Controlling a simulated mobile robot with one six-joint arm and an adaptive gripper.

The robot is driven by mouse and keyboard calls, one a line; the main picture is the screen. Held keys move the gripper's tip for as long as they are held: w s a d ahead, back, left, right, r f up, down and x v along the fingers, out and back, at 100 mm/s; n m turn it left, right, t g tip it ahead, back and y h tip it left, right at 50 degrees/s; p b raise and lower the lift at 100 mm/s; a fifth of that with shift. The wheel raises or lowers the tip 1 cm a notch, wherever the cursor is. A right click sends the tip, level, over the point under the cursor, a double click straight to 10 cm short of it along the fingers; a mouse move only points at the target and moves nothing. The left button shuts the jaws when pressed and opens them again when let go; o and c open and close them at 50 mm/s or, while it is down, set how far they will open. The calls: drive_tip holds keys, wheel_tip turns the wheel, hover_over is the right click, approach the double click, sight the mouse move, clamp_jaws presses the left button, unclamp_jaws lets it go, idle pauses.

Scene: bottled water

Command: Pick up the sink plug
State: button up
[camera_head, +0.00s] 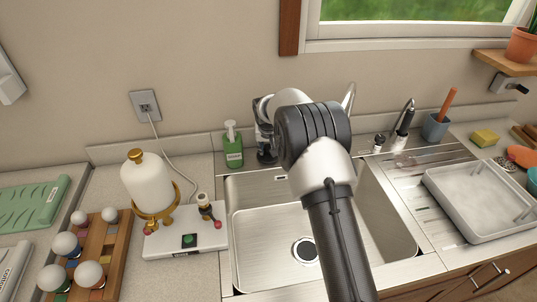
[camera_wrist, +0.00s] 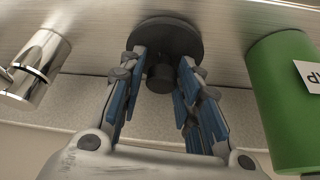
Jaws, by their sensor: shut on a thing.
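The sink plug (camera_wrist: 168,36) is a dark round disc with a stubby knob (camera_wrist: 160,76), seen in the wrist view. My gripper (camera_wrist: 161,64) is shut on the plug, its blue-padded fingers on both sides of the knob. The disc lies just beyond the fingertips, against the steel surface; I cannot tell whether it touches. In the head view my gripper (camera_head: 264,142) is at the back edge of the sink, beside the green soap bottle (camera_head: 232,150). It is partly behind my arm, and the plug cannot be made out there.
The sink basin (camera_head: 262,222) has an open drain (camera_head: 305,250). A chrome fitting (camera_wrist: 36,66) and the green bottle (camera_wrist: 286,100) flank my gripper in the wrist view. A white device with a dome (camera_head: 147,183) stands left, a grey tray (camera_head: 478,200) right.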

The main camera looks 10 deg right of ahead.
drive_tip(key=shift+s+f, duration=0.2)
drive_tip(key=shift+f, duration=0.15)
clamp_jaws()
